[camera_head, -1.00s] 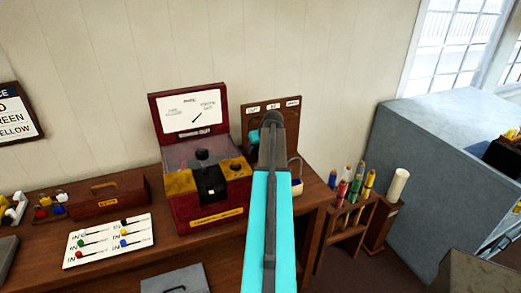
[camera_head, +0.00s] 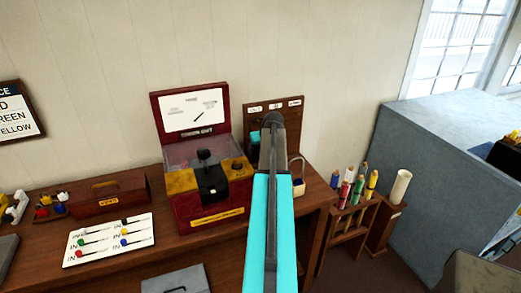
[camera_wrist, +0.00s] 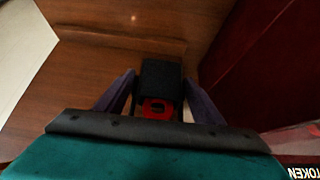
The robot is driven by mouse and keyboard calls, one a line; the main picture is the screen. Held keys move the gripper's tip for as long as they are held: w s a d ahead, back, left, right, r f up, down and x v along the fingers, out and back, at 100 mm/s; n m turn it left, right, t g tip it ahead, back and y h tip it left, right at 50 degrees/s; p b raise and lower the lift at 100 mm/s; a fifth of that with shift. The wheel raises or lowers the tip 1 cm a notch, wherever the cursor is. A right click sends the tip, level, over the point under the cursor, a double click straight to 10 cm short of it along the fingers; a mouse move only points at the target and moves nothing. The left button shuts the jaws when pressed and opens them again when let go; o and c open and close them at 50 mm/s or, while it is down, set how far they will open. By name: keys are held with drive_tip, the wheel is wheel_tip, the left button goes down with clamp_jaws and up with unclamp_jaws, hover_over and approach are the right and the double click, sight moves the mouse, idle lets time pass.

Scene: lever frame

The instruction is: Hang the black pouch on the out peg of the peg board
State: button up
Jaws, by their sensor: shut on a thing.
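The peg board (camera_head: 299,126) is an upright brown board with small white labels along its top, at the back of the bench. My gripper (camera_wrist: 160,92) is shut on the black pouch (camera_wrist: 161,76), which shows as a dark block between the two fingers in the wrist view. A red part with a dark slot shows at its near end. In the head view the pouch is hidden behind my arm.
A red and yellow box (camera_head: 207,205) with a raised lid stands just left of the board. A small holder with a loop handle (camera_head: 298,182) sits right of my arm. A rack of coloured tubes (camera_head: 345,215) stands beyond the bench's right end.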

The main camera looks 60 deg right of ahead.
drive_tip(key=o, duration=1.1)
drive_tip(key=shift+o, duration=0.2)
drive_tip(key=shift+s+a, duration=0.1)
drive_tip(key=shift+s, duration=0.05)
drive_tip(key=s+a, duration=0.3)
drive_tip(key=s, duration=0.2)
drive_tip(key=shift+a+b, duration=0.35)
idle(0.9)
drive_tip(key=shift+r, duration=0.15)
wheel_tip(320, 180, up, 13)
drive_tip(key=s+a+p, duration=0.1)
drive_tip(key=s+p, duration=0.1)
drive_tip(key=p, duration=0.4)
drive_tip(key=shift+s+a, duration=0.2)
drive_tip(key=shift+a, duration=0.2)
idle(0.9)
